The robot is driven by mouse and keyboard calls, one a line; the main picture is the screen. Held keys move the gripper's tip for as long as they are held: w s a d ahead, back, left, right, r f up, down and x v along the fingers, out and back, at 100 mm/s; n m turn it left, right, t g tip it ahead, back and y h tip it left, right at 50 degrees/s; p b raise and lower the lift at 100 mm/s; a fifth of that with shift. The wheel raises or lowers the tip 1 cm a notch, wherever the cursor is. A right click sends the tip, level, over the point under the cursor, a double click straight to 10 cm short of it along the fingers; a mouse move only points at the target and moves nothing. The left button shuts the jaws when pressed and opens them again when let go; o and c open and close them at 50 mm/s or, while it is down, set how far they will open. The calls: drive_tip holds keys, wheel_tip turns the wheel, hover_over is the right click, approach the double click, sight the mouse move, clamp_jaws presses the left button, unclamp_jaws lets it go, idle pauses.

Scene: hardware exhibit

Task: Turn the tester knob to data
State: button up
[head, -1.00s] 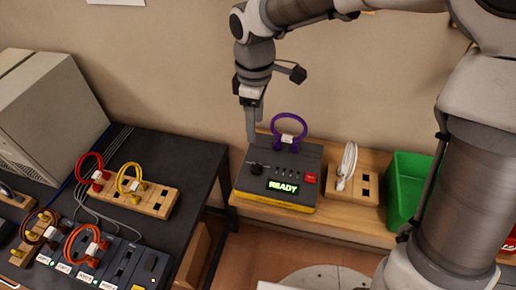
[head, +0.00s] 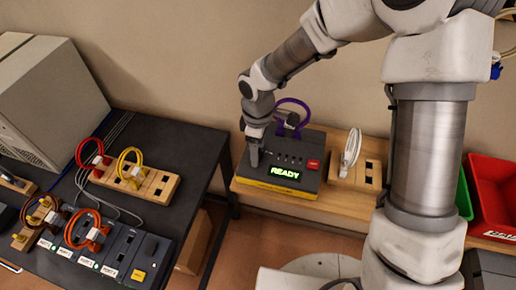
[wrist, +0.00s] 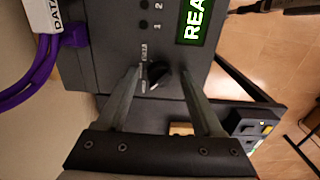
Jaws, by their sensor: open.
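The tester (head: 312,181) is a dark box with a yellow base and a green READY display, on the wooden bench; it also fills the upper wrist view (wrist: 110,45). Its black knob (wrist: 158,73) has a pale pointer mark, with small labels beside it too small to read. My gripper (head: 255,162) points down at the tester's left part and hides the knob in the head view. In the wrist view my gripper (wrist: 160,72) is open, one finger on each side of the knob, with visible gaps. I cannot tell how deep the fingertips reach.
A purple cable (head: 293,100) is plugged in at the tester's back; its tag reads DATA in the wrist view (wrist: 42,15). A red button (head: 314,164) sits on the tester's right. A wooden block with a white cable (head: 350,148) stands to the right. A dark table (head: 185,150) stands left.

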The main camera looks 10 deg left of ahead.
clamp_jaws()
idle(0.3)
drive_tip(key=shift+m, duration=0.3)
drive_tip(key=m+b, duration=0.3)
drive_tip(key=m, duration=0.1)
drive_tip(key=shift+f, duration=0.15)
drive_tip(key=m+b, duration=0.3)
drive_tip(key=m, duration=0.2)
drive_tip(key=shift+m, duration=0.4)
drive_tip(key=m+b, duration=0.2)
drive_tip(key=m, duration=0.3)
drive_tip(key=shift+r+m+b, duration=0.2)
drive_tip(key=shift+m+b, duration=0.1)
drive_tip(key=shift+m, duration=2)
